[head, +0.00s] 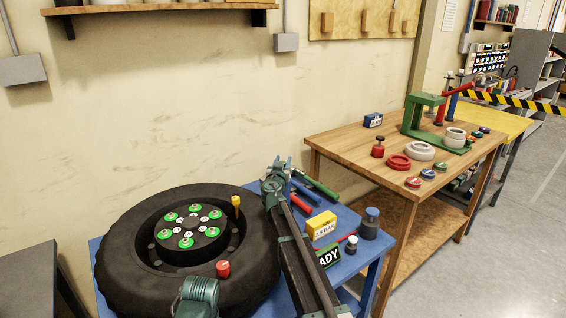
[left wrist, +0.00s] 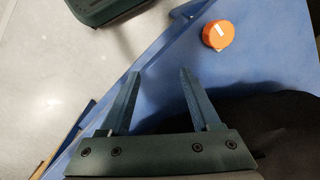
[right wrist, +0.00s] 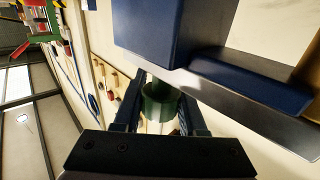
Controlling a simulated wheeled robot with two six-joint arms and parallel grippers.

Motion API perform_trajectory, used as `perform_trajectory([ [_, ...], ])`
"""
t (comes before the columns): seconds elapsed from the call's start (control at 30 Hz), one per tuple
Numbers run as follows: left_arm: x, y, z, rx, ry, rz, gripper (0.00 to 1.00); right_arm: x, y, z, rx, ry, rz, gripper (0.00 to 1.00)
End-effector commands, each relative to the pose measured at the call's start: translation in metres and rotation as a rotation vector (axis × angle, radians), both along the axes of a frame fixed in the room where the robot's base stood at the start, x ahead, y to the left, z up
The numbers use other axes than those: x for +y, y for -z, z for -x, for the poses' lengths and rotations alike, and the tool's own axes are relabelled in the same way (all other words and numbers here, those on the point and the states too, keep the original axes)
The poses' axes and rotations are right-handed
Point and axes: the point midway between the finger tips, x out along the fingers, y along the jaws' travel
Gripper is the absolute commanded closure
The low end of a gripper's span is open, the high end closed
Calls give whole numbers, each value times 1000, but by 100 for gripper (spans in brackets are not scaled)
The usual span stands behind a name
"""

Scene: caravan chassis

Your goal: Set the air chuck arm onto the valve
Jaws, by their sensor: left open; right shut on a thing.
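A black tyre (head: 118,248) lies flat on the blue table (head: 350,283). Its hub (head: 187,228) carries several green-ringed nuts. An upright yellow-topped piece (head: 236,203) stands at the hub's right rim; I cannot tell for sure that it is the valve. My right gripper (head: 279,172) is above the tyre's right edge, at the table's back. In the right wrist view it is shut on a dark green cylinder (right wrist: 158,104); I cannot tell whether this belongs to the air chuck arm. My left gripper (left wrist: 158,88) is open and empty above the blue table edge.
A red piece (head: 222,268) is at the tyre's near side. An orange disc (left wrist: 218,35) shows in the left wrist view. Tools, a yellow box (head: 321,226) and a green sign (head: 328,256) stand right of the tyre. A wooden bench (head: 340,145) stands beyond.

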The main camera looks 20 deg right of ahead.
Motion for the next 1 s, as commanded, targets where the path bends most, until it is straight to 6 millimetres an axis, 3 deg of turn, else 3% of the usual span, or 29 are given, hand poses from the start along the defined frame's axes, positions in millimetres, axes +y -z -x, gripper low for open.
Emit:
perform_trajectory([
  [0.43, 0, 0, 0, 0, 0, 0, 36, 4, 0, 2, 0, -1, 0, 100],
  [0.8, 0, 0, 0, 0, 0, 0, 36, 81, 0, 30, 0, -4, 0, 100],
  [1.0, 0, 0, 0, 0, 0, 0, 36, 95, 0, 34, 0, -2, 0, 100],
])
